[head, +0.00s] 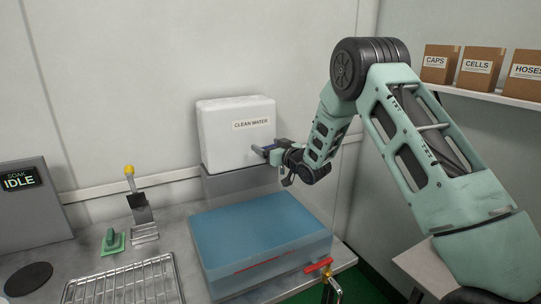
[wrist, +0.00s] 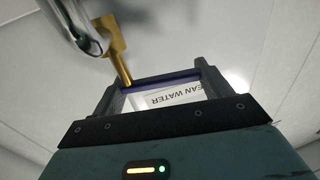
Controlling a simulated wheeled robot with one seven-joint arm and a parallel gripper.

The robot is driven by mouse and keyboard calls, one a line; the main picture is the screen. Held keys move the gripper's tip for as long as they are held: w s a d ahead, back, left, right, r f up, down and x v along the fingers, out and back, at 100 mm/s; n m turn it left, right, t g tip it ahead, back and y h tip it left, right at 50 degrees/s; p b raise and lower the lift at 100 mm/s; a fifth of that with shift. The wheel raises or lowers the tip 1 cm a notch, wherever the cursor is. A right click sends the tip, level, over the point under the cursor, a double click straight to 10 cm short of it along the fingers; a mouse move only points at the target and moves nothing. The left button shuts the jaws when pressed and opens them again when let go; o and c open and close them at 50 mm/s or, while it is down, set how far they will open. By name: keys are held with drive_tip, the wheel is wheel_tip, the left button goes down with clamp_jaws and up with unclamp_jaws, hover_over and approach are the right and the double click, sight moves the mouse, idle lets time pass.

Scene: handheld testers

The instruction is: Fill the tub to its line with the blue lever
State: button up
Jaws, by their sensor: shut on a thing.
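The blue lever (wrist: 160,77) lies across between the fingertips of my gripper (wrist: 160,88) in the wrist view, and the jaws are shut on it. A brass tap part (wrist: 121,55) joins the lever's left end. In the head view my gripper (head: 268,152) is at the front of the white clean water tank (head: 222,135), where the lever is small and mostly hidden. The translucent blue tub (head: 225,283) stands below the tank. A red line (head: 265,262) runs along its front. I cannot tell the water level against that line.
A red-handled brass tap (head: 318,265) is at the tub's front right corner. Left are a wire rack (head: 130,283), a green-based tool (head: 112,240), a yellow-knobbed lever stand (head: 141,210) and a grey box reading IDLE (head: 30,205). Boxes (head: 482,70) sit on a right shelf.

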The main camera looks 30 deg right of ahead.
drive_tip(key=shift+w+f+m+h+b, duration=0.1)
drive_tip(key=shift+w+m+h+b, duration=0.05)
drive_tip(key=shift+m+h+b, duration=0.6)
drive_tip(key=shift+w+f+m+h+b, duration=0.1)
drive_tip(key=shift+m+h+b, duration=0.3)
drive_tip(key=shift+h, duration=0.55)
drive_tip(key=shift+r, duration=0.15)
drive_tip(key=o, duration=1.4)
drive_tip(key=s+b, duration=0.3)
drive_tip(key=s, duration=1.4)
drive_tip(key=shift+s+a, duration=0.2)
